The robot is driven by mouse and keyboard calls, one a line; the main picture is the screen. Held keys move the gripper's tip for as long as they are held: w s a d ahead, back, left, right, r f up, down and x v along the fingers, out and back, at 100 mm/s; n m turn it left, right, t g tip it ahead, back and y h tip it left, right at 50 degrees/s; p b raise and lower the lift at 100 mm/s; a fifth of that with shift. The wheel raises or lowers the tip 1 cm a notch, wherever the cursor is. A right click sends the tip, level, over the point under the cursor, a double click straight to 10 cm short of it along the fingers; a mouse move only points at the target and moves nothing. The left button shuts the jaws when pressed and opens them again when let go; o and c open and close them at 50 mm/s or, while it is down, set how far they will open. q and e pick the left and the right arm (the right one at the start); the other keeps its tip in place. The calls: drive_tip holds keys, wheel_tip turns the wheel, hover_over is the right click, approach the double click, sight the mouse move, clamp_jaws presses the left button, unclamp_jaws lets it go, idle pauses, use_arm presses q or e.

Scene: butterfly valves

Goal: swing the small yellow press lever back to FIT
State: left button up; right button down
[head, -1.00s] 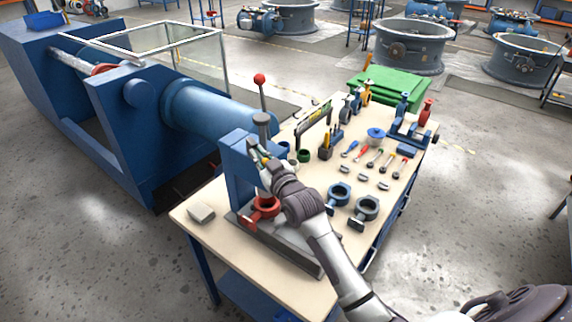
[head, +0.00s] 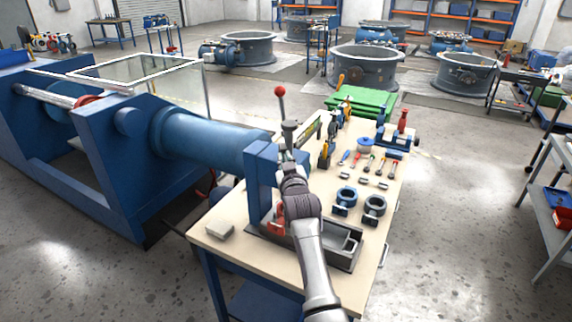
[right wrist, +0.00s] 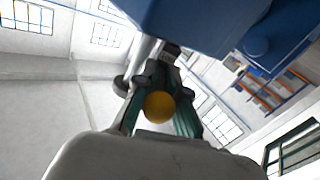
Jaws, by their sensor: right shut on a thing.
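The small yellow press lever shows its round yellow knob (right wrist: 158,107) in the right wrist view, between the two fingers of my right gripper (right wrist: 165,82). The fingers are shut on it. In the head view my right gripper (head: 289,160) is at the upper right side of the blue press (head: 262,185); it and its wrist hide the lever there. No FIT mark can be read. A tall lever with a red ball (head: 280,91) rises above the press, apart from the gripper. My left gripper is not in view.
The press stands on a wooden workbench (head: 224,255). A red ring part (head: 277,222) sits at its base. Blue and grey rings (head: 346,197), small tools and a green bin (head: 365,101) are to the right and behind. A large blue machine (head: 120,165) stands left.

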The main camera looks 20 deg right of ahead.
sight(285, 157)
drive_tip(key=shift+r, duration=0.5)
drive_tip(key=c, duration=1.2)
unclamp_jaws()
drive_tip(key=shift+w+f, duration=0.1)
drive_tip(key=shift+w, duration=0.05)
drive_tip(key=shift+c, duration=0.2)
drive_tip(key=shift+w+f, duration=0.1)
drive_tip(key=shift+f, duration=0.15)
wheel_tip(285, 157, up, 10)
drive_tip(key=shift+f, duration=0.1)
